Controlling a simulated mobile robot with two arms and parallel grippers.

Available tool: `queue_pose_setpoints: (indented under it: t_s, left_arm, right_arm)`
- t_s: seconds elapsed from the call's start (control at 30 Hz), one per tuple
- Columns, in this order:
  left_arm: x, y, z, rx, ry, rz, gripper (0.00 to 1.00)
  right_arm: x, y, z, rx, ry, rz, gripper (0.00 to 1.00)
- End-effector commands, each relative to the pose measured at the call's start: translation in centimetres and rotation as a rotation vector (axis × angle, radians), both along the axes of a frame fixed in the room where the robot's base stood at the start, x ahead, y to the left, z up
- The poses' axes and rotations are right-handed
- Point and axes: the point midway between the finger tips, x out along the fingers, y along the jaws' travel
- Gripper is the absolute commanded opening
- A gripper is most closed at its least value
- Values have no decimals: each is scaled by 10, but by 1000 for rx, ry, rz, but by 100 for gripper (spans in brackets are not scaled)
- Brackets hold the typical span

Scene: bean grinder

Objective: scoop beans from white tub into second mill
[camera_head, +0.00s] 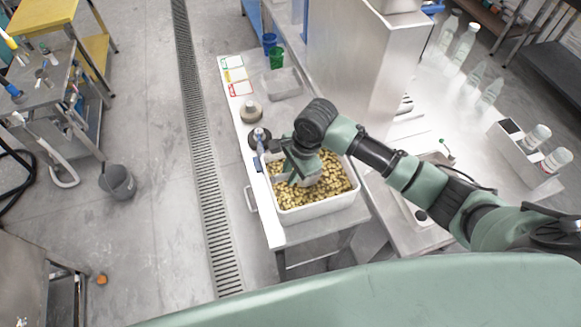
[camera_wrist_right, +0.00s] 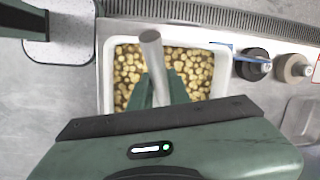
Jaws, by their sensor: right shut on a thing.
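The white tub (camera_head: 318,210) is filled with tan beans (camera_head: 335,182) and sits on the near end of a narrow white bench. It also shows in the right wrist view (camera_wrist_right: 222,88). My right gripper (camera_head: 302,178) is over the tub's left part, shut on a scoop's grey metal handle (camera_wrist_right: 152,52). The scoop's bowl is hidden, so I cannot tell whether it holds beans. Two round mills stand beyond the tub: a dark one (camera_head: 258,138) close to its rim and a beige-grey one (camera_head: 250,112) farther off. My left gripper is not in view.
Beyond the mills are a clear tray (camera_head: 282,83), coloured cards (camera_head: 236,76), and a green cup (camera_head: 277,58) and blue cup (camera_head: 269,42). A tall steel cabinet (camera_head: 350,60) stands to the right. A floor drain (camera_head: 200,150) runs left of the bench.

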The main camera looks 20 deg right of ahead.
Motion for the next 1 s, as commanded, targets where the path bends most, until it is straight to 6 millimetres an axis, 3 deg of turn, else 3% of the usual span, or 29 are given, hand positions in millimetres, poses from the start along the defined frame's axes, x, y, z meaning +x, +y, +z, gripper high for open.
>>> queue_pose_setpoints:
  t_s: [0.5,1.0]
  left_arm:
    - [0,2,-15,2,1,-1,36]
    - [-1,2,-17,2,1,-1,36]
  right_arm:
    - [0,0,-50,0,0,-1,0]
    - [0,0,-60,0,-1,0,0]
